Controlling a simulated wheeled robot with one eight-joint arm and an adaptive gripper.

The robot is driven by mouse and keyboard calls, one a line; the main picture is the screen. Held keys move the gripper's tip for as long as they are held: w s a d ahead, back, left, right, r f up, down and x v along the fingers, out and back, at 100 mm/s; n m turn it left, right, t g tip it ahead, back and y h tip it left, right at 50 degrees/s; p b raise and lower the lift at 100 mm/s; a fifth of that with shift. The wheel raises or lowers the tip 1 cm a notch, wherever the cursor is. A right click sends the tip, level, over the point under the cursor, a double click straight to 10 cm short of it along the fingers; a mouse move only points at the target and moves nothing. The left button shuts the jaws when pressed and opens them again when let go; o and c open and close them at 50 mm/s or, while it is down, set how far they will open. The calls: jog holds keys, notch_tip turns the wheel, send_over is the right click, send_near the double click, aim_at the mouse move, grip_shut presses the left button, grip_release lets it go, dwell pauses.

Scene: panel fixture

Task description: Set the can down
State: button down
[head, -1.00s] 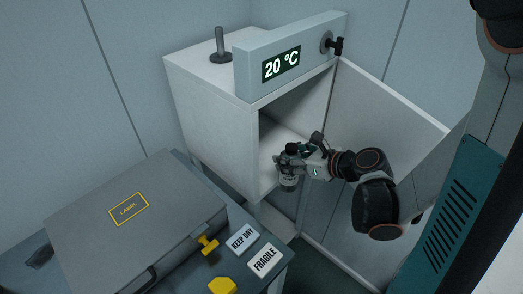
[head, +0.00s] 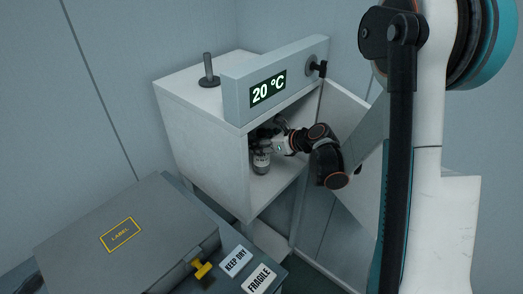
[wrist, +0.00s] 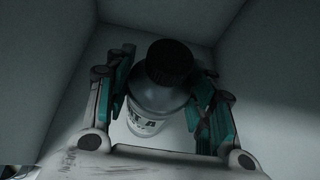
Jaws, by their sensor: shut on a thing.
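The can (wrist: 156,108) is a pale, bottle-like container with a dark cap and a printed label. In the head view the can (head: 261,161) is inside the open white cabinet (head: 197,133), low near the cabinet floor and upright. I cannot tell whether its base touches the floor. My gripper (wrist: 165,100) is shut on the can, with a teal finger on each side of its upper part. In the head view my gripper (head: 266,138) reaches in through the open front, partly hidden by the cabinet wall.
The cabinet door (head: 345,165) stands open at the right. A display panel (head: 268,88) reading 20 °C crosses the cabinet's upper front. A grey case (head: 120,235), a KEEP DRY label (head: 236,261) and a FRAGILE label (head: 259,279) are on the table at lower left.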

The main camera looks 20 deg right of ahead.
aim_at(261, 163)
jog(key=shift+w+f+b, duration=0.1)
jog(key=shift+f+b, duration=0.8)
jog(key=shift+f, duration=0.9)
jog(key=shift+r, duration=0.1)
jog(key=c, duration=0.7)
grip_release()
